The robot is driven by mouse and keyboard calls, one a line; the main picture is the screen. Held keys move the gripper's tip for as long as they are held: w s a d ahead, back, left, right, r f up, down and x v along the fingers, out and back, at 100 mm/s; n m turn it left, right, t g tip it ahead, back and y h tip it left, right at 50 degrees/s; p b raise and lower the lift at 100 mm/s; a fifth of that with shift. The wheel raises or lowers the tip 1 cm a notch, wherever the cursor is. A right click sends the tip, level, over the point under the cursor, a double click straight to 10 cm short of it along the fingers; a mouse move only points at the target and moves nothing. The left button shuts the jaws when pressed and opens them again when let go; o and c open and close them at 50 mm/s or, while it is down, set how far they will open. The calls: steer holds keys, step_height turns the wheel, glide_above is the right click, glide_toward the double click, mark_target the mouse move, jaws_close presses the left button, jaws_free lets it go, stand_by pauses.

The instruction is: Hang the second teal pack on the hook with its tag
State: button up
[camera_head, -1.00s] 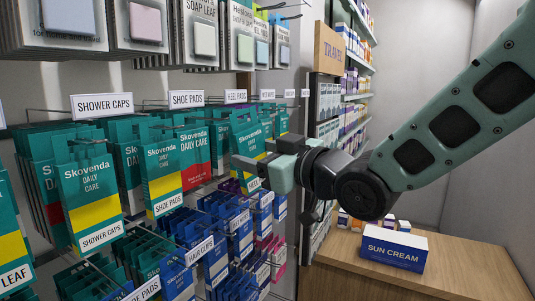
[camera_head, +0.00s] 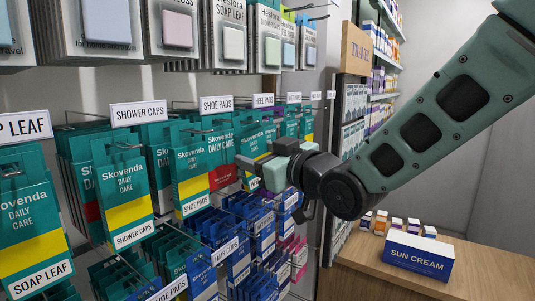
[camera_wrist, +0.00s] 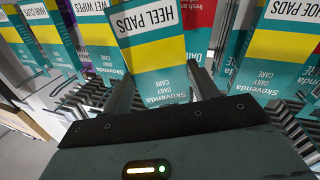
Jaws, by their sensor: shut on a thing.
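A teal and yellow pack labelled HEEL PADS (camera_wrist: 155,55) fills the middle of the wrist view, upside down there. My gripper (camera_wrist: 162,80) is shut on it, with a finger at each side. In the head view my gripper (camera_head: 262,168) is in front of the hanging packs, below the HEEL PADS tag (camera_head: 263,100), and mostly hides the held pack. The matching hook is hard to make out there. I cannot tell whether the held pack is on a hook.
SHOE PADS packs (camera_head: 192,170) hang left of my gripper, and SHOWER CAPS packs (camera_head: 124,190) farther left. Blue packs (camera_head: 235,255) hang below. Soap packs (camera_head: 273,45) hang above. A SUN CREAM box (camera_head: 418,256) stands on a wooden counter (camera_head: 360,285) at right.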

mark_target(252, 156)
steer(key=shift+w+a+p, duration=0.35)
steer(key=shift+w+a, duration=0.25)
steer(key=shift+a, duration=0.25)
steer(key=shift+w+a+f+b, duration=0.3)
steer(key=shift+f+b, duration=0.05)
steer(key=shift+b, duration=0.3)
steer(key=shift+a, duration=0.1)
steer(key=shift+w+r+b, duration=0.1)
steer(key=shift+b, duration=0.25)
steer(key=o, duration=1.1)
steer(key=shift+c, duration=0.2)
